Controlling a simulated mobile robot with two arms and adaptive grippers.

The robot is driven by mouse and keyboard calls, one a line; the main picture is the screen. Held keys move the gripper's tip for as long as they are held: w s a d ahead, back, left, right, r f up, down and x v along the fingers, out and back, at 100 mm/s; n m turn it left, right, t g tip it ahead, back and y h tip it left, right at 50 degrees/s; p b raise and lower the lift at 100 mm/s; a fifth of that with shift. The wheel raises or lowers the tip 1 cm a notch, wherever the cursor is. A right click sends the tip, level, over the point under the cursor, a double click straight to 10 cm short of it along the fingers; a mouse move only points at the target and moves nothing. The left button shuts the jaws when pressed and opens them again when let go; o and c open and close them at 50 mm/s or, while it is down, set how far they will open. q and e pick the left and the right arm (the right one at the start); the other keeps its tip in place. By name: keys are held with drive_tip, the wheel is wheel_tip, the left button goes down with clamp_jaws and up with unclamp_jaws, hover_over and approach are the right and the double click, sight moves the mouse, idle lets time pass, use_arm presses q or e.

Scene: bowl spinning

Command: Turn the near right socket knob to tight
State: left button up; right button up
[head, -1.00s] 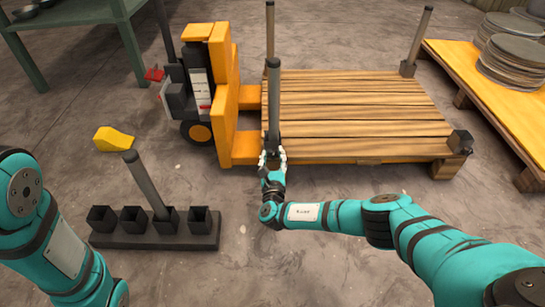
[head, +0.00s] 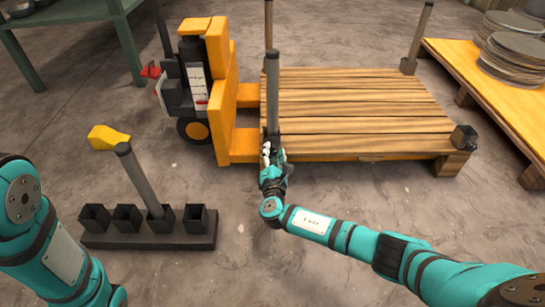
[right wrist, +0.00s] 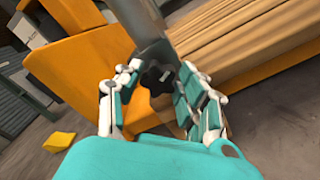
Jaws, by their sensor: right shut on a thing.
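A grey post (head: 272,95) stands upright at the pallet's near left corner in the head view. In the right wrist view its lower part (right wrist: 147,35) runs down into a dark socket (right wrist: 156,52) with a black star-shaped knob (right wrist: 157,80). My right gripper (head: 272,151) is at this socket, its fingers on both sides of the knob and shut on it. The pallet's near right corner socket (head: 463,138) shows no post, and no gripper is near it. My left gripper is out of view; only part of that arm shows at lower left.
The wooden pallet (head: 360,110) rests beside an orange pallet truck (head: 222,90). A black rack (head: 180,242) with several sockets and one leaning post (head: 138,178) lies at front left. A yellow wedge (head: 108,138) lies on the floor.

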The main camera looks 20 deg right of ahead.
drive_tip(key=m+b, duration=0.1)
drive_tip(key=m, duration=0.1)
drive_tip(key=m+b, duration=0.1)
drive_tip(key=shift+f+m, duration=0.4)
drive_tip(key=m+b, duration=0.2)
drive_tip(key=shift+m, duration=0.4)
drive_tip(key=shift+m+b, duration=0.35)
drive_tip(key=shift+m, duration=0.75)
drive_tip(key=shift+r+m, duration=0.1)
drive_tip(key=shift+m, duration=0.8)
drive_tip(key=o, duration=1.2)
drive_tip(key=shift+c, duration=0.2)
drive_tip(key=shift+r, duration=0.15)
